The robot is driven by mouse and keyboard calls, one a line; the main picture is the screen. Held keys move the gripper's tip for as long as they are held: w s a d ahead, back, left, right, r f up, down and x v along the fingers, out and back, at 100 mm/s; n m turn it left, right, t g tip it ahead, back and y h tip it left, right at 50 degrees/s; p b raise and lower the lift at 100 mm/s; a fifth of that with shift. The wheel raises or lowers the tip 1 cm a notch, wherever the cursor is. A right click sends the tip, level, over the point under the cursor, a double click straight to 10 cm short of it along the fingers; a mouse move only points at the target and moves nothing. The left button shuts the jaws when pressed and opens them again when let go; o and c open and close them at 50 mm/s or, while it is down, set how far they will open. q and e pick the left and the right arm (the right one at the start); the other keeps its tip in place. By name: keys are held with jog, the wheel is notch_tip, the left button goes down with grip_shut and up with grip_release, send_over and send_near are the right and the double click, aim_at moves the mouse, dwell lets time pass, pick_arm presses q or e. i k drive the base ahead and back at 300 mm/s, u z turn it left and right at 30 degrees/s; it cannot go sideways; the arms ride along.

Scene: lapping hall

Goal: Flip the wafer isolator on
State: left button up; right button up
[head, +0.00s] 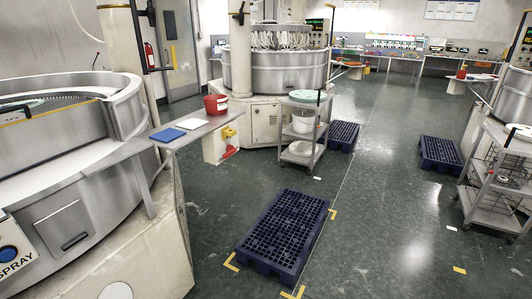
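No label reading "wafer isolator" can be made out. A small yellow and red fitting (229,141), possibly an isolator switch, is on a pale box below the far end of the grey side shelf. It is too small to tell its handle position. A blue button (8,254) on a plate marked "SPRAY" is on the near left machine. Neither of my grippers is in the head view.
The large round lapping machine (60,205) fills the left side. A side shelf (192,135) with a red bucket (215,104) juts out from it. Dark blue pallets (282,232) and wheeled carts (303,128) stand on the green floor.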

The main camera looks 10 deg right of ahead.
aim_at(231, 150)
jog(key=z, duration=0.5)
jog(key=i, duration=0.9)
jog(key=z, duration=0.4)
jog(key=i, duration=1.55)
jog(key=u, duration=0.6)
